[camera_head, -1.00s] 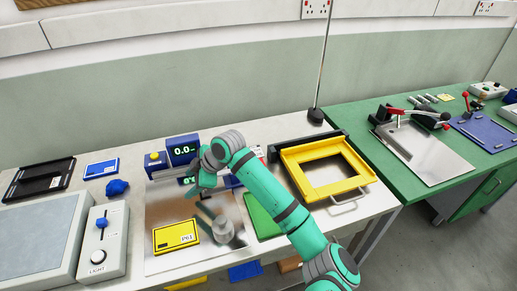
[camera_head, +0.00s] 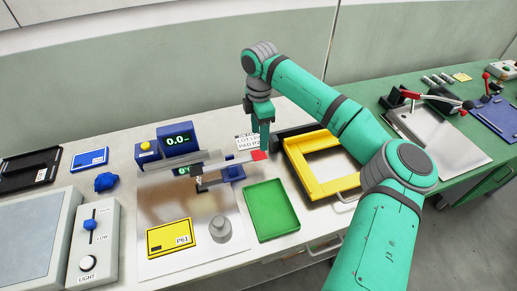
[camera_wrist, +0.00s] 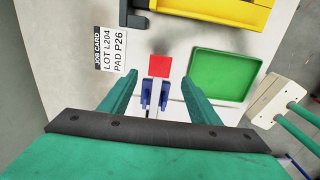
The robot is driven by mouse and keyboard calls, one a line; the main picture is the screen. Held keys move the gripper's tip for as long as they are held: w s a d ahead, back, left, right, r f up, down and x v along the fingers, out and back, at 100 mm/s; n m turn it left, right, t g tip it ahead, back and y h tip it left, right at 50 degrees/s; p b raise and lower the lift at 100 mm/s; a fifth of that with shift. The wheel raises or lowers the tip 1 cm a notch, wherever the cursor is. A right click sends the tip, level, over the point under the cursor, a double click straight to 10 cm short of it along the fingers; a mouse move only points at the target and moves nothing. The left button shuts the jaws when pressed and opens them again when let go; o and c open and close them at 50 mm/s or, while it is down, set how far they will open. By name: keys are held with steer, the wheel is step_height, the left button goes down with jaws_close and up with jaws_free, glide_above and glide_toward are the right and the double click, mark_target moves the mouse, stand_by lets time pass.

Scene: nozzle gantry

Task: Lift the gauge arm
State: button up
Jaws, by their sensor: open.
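The gauge arm is a pale grey bar (camera_head: 215,162) in the head view, running level to the right from the blue gauge with its 0.0 display (camera_head: 178,140) and ending in a red tip (camera_head: 260,155). My gripper (camera_head: 264,142) points down just above the red tip. In the wrist view my gripper (camera_wrist: 158,82) is open, with one finger on each side. The red tip (camera_wrist: 159,66) and a blue forked bracket (camera_wrist: 155,93) show between the fingers. I see no contact. The fingertips' exact height over the arm cannot be told.
A green tray (camera_head: 271,212) lies right of the gauge's metal plate (camera_head: 160,200). A yellow frame (camera_head: 345,187) stands further right. A yellow P61 block (camera_head: 170,237) and a grey weight (camera_head: 220,230) sit on the plate. A job card (camera_wrist: 110,50) lies near the tip.

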mark_target(263, 154)
step_height(263, 154, down, 7)
steer(key=shift+d+r, duration=0.1)
steer(key=shift+d, duration=0.05)
steer(key=shift+f, duration=0.65)
steer(key=shift+a, duration=0.2)
jaws_close()
steer(key=shift+d+f+g+y, duration=0.25)
steer(key=shift+f+y, duration=0.45)
steer(key=shift+d+f+g+y, duration=0.25)
steer(key=shift+f+y, duration=0.4)
steer(key=shift+y, duration=0.05)
